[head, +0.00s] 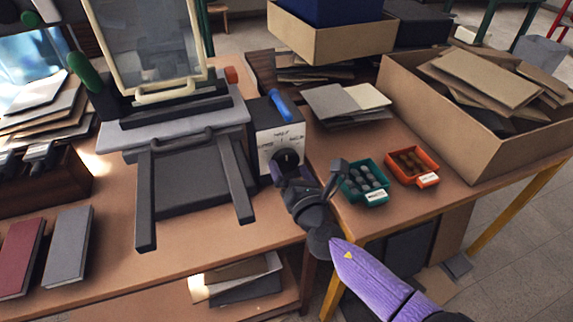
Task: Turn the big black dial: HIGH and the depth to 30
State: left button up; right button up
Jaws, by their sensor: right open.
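The big black dial (288,158) sits on the light front panel of a dark control box (262,117). Small lettering is printed around the dial, too blurred to read surely, and so is the dial's setting. My right gripper (308,172) is open in front of the dial, close to it; I cannot tell whether its fingers touch it. It partly covers the dial's lower side. A blue handle (280,104) lies along the top of the box. My left gripper is not in view.
A machine with a grey bed (185,175) and clear guard (145,40) stands left of the box. A teal tray (343,196) and an orange tray (432,161) with small parts lie to the right. A large cardboard box (450,140) stands farther right. Books (68,245) lie at left.

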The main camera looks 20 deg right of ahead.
jog(key=shift+w, duration=1.05)
jog(key=shift+c, duration=1.6)
jog(key=c, duration=0.7)
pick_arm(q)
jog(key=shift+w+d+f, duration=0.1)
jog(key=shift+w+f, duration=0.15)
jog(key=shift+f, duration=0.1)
pick_arm(e)
jog(key=shift+o, duration=0.2)
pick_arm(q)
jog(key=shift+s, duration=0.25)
